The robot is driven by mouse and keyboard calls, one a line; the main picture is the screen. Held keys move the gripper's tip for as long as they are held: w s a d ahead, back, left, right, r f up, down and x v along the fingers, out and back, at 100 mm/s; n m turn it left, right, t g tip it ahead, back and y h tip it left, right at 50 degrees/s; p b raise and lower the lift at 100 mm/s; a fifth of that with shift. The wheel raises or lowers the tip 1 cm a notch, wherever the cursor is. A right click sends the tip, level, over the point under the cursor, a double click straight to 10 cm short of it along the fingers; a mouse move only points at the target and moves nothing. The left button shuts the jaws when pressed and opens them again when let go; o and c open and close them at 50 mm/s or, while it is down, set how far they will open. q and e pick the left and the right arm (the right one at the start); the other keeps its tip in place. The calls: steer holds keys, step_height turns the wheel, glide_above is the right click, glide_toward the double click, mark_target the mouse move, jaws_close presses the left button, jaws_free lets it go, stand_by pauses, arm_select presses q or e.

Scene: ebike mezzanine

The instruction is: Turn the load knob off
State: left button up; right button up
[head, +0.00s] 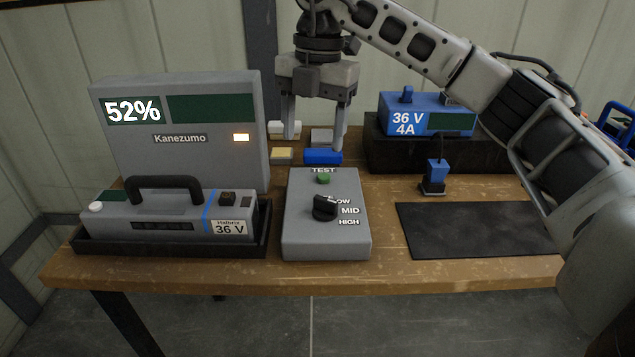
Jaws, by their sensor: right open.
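The load knob (324,208) is a black dial on top of the grey control box (300,238) in the middle of the table. LOW, MID and HIGH labels stand at its right; another label above it is partly covered. The knob's handle points to the right, near MID. A green button (323,179) sits under the word TEST behind the knob. My right gripper (315,138) is open, fingers pointing down, behind the box and above the small blocks there. It is apart from the knob. My left gripper is not in view.
A grey Kanezumo display (222,165) reads 52%. The Halbrix 36 V battery (160,217) lies in a black tray at left. A blue 36 V 4A charger (430,104), a blue connector (436,172) and a black mat (470,230) are at right. Small blocks lie behind the box.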

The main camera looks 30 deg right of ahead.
mark_target(326, 199)
steer(key=shift+m+h, duration=0.5)
steer(key=shift+m, duration=0.1)
steer(key=d+f, duration=0.1)
steer(key=f, duration=0.8)
steer(key=d+f+p, duration=0.1)
steer(key=f, duration=0.4)
steer(key=shift+d, duration=0.3)
steer(key=shift+r, duration=0.1)
steer(key=c, duration=1)
